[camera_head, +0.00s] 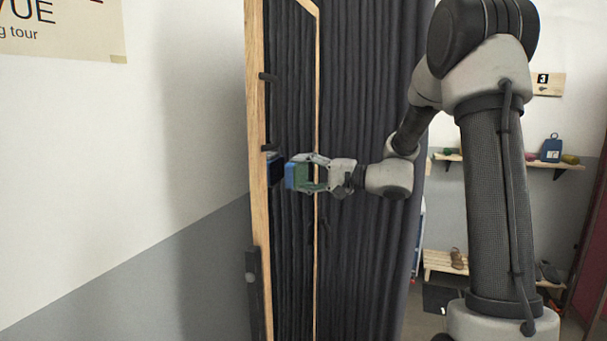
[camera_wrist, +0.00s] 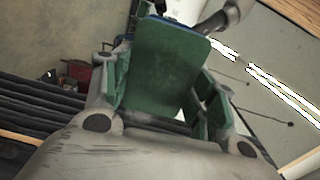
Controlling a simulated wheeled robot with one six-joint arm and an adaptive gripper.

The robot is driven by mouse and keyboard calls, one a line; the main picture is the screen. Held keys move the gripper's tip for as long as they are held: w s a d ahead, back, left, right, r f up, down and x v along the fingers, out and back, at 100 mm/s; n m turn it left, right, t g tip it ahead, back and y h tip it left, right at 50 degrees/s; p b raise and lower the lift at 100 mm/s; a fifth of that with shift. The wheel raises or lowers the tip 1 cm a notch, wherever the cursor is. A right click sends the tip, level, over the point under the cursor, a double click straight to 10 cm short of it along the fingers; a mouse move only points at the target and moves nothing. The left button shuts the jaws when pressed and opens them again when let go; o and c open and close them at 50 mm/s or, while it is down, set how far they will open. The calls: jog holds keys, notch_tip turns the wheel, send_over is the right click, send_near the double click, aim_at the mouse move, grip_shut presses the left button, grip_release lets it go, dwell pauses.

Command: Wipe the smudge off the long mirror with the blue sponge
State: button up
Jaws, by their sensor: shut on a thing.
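The long mirror (camera_head: 290,80) stands upright in a pale wooden frame (camera_head: 255,120), and its glass reflects dark pleated cloth. My gripper (camera_head: 306,174) reaches in from the right, level with the mirror's middle. It is shut on the blue sponge (camera_head: 290,176), whose blue side faces the glass. In the wrist view the sponge (camera_wrist: 166,68) shows a broad green face with a thin blue edge, between the two fingers. A dark blue patch beside it in the glass looks like its reflection. The sponge is close to the glass; I cannot tell if they touch. I cannot make out the smudge.
A dark pleated curtain (camera_head: 375,100) hangs behind my gripper. Dark fittings project along the mirror's left frame.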

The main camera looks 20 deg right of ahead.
jog(key=shift+x, duration=1)
jog(key=shift+w+d, duration=0.65)
jog(key=shift+w, duration=0.25)
jog(key=shift+w+d, duration=0.6)
jog(key=shift+w, duration=0.25)
jog(key=shift+w+d, duration=0.65)
jog(key=shift+w, duration=0.25)
jog(key=w+d, duration=0.4)
jog(key=w, duration=0.1)
jog(key=shift+s+a, duration=1.35)
jog(key=shift+s, duration=0.35)
jog(key=shift+s+a, duration=1.35)
jog(key=shift+s, duration=0.35)
jog(key=shift+s+a, duration=1.35)
jog(key=shift+s, duration=0.35)
jog(key=shift+v, duration=3)
